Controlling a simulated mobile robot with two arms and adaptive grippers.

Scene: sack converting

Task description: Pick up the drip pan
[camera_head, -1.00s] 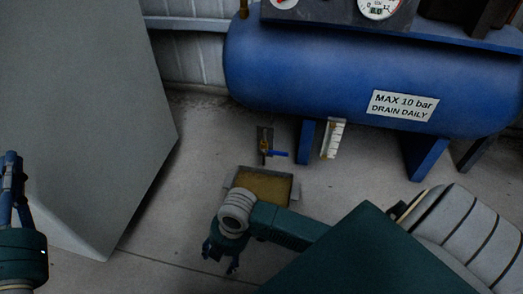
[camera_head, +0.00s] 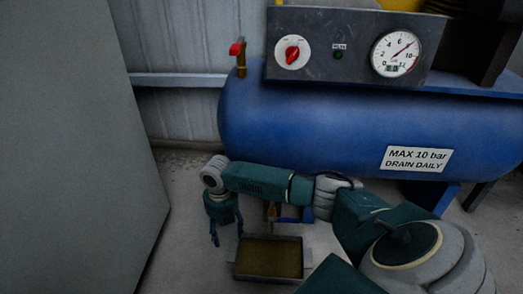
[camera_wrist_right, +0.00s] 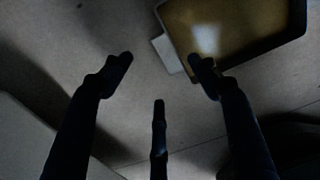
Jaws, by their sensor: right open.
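The drip pan (camera_head: 268,279) is a shallow grey rectangular tray with a brownish-yellow inside. It sits on the floor at the bottom of the head view. In the right wrist view, the drip pan (camera_wrist_right: 176,45) is at the top right, with a pale tab on its left side. My right gripper (camera_head: 226,238) hangs fingers down at the pan's left rear in the head view, open and empty. In the wrist view, its fingers (camera_wrist_right: 160,72) are spread over bare floor, with one fingertip overlapping the pan's near edge in the picture. My left gripper is not in view.
A blue compressor tank (camera_head: 310,130) with a gauge panel (camera_head: 345,45) stands behind the pan. A brass drain valve (camera_head: 272,212) shows just behind the pan, partly behind my right arm. A large grey cabinet (camera_head: 70,150) fills the left. Floor is clear between cabinet and pan.

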